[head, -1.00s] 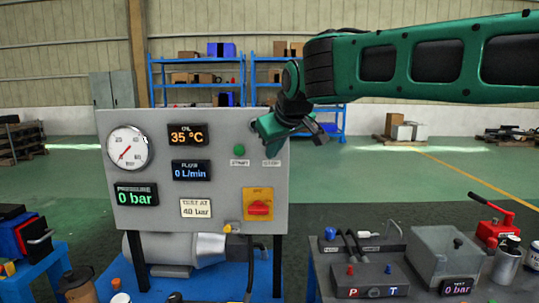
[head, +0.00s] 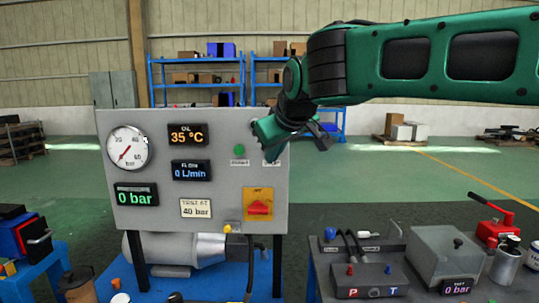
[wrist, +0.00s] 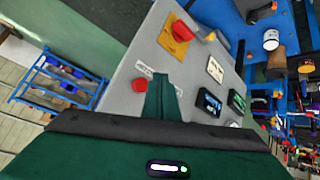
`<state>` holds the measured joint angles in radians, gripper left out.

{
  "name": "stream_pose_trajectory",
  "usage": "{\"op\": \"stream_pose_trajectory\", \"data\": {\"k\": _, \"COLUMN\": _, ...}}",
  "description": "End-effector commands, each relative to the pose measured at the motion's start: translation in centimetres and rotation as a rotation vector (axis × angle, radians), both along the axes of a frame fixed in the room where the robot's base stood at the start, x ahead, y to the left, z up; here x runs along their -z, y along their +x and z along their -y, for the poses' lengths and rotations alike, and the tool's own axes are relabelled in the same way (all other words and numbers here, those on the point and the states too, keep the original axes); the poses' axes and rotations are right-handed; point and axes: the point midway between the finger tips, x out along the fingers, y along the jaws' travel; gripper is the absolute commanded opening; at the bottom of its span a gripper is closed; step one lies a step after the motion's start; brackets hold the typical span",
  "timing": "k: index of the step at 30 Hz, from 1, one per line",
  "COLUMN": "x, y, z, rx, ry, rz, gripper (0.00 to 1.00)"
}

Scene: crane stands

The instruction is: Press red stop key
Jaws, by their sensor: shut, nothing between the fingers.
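The red stop key (wrist: 155,85) shows in the wrist view on the grey panel, beside a small white label. In the head view my gripper hides this key, and its label is partly covered. My gripper (head: 268,145) is shut and empty, in front of the panel's upper right part. In the wrist view its closed fingers (wrist: 163,92) point at the panel just right of the red key. I cannot tell whether they touch it. The green start key (head: 238,150) is left of my gripper in the head view.
The grey panel (head: 150,222) also carries a gauge (head: 127,148), displays reading 35 °C, 0 L/min and 0 bar, and a red switch on a yellow plate (head: 258,193). A dark bench (head: 325,268) with a control box and a clear box stands at right.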

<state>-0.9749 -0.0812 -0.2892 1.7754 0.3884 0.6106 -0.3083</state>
Motion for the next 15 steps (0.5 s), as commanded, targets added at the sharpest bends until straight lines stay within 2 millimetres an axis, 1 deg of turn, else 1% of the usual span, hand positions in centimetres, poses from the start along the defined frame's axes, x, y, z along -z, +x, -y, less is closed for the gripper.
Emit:
{"op": "stream_pose_trajectory", "data": {"k": 7, "x": 0.0, "y": -2.0, "z": 0.0, "rx": 0.001, "ry": 0.001, "rz": 0.0, "gripper": 0.0}}
{"op": "stream_pose_trajectory", "data": {"k": 10, "x": 0.0, "y": -2.3, "z": -0.1, "rx": 0.0, "ry": 0.0, "rz": 0.0, "gripper": 0.0}}
{"op": "stream_pose_trajectory", "data": {"k": 15, "x": 0.0, "y": -2.4, "z": -0.1, "rx": 0.0, "ry": 0.0, "rz": 0.0, "gripper": 0.0}}
